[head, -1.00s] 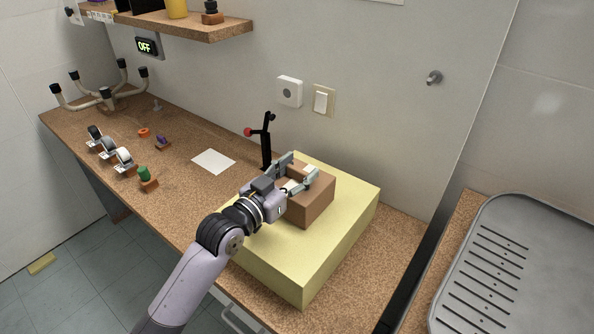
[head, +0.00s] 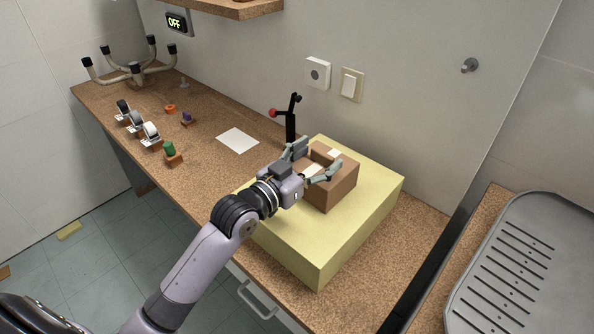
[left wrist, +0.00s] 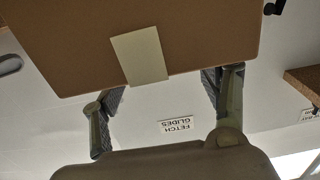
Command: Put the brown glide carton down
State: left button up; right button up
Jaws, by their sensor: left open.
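The brown glide carton (head: 340,190) rests on top of the pale yellow block (head: 365,217), near its back left part. Light patches show on the carton's top. My left gripper (head: 314,164) is open at the carton's left side, its two fingers spread close around the top; contact is hard to tell. In the left wrist view the carton (left wrist: 60,50) fills the top, with a pale strip (left wrist: 139,56) on it. The open fingers (left wrist: 165,108) show below the carton there, apart from each other. My right gripper is not in view.
A black stand with a red knob (head: 291,120) rises just behind the block. A white sheet (head: 238,140), casters (head: 150,133) and small parts lie left on the cork bench (head: 205,168). A grey ribbed tray (head: 520,270) is at right. Bare bench lies right of the block.

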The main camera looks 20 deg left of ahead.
pick_arm(q)
jog(key=b+v, duration=0.1)
jog(key=v, duration=0.9)
jog(key=shift+s+b, duration=0.2)
jog(key=shift+b, duration=0.1)
jog(key=shift+r, duration=0.1)
